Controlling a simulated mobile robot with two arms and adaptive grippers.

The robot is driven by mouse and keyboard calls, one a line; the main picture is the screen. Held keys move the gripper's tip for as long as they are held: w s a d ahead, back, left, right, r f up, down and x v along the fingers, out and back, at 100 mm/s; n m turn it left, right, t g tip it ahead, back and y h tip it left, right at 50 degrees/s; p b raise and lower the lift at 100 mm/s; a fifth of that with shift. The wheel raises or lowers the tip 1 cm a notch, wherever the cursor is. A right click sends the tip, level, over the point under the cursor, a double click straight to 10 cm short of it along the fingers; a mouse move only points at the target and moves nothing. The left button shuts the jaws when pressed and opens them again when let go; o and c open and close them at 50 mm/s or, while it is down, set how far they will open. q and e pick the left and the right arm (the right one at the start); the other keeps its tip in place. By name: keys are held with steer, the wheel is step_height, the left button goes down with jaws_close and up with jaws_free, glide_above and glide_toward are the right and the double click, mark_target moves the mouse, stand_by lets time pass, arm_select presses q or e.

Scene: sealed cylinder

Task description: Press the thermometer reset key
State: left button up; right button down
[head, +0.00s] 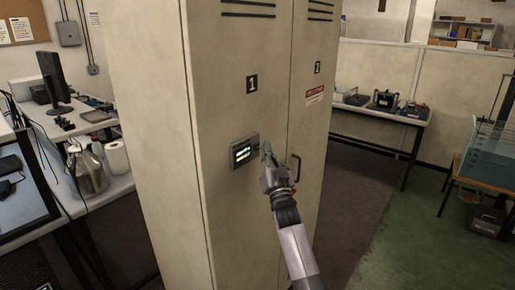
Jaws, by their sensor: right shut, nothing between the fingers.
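I cannot tell whether the fingertips touch the panel. My left gripper is not in view.
The tall beige locker (170,130) fills the middle, with a dark door handle (296,167) just right of my gripper. A desk with a monitor (54,78) stands at the left. A workbench (385,112) stands behind at the right. Green floor (400,240) lies clear at the lower right.

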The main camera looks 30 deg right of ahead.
steer(key=shift+w, duration=0.1)
steer(key=shift+w+a+b, duration=0.2)
steer(key=shift+w+b, duration=0.15)
steer(key=shift+w+a+b, duration=0.15)
steer(key=shift+w+b, duration=0.15)
steer(key=shift+b, duration=0.05)
stand_by(0.8)
stand_by(0.3)
steer(key=shift+s+d+p, duration=0.35)
steer(key=shift+s+p, duration=0.2)
steer(key=shift+s, duration=0.2)
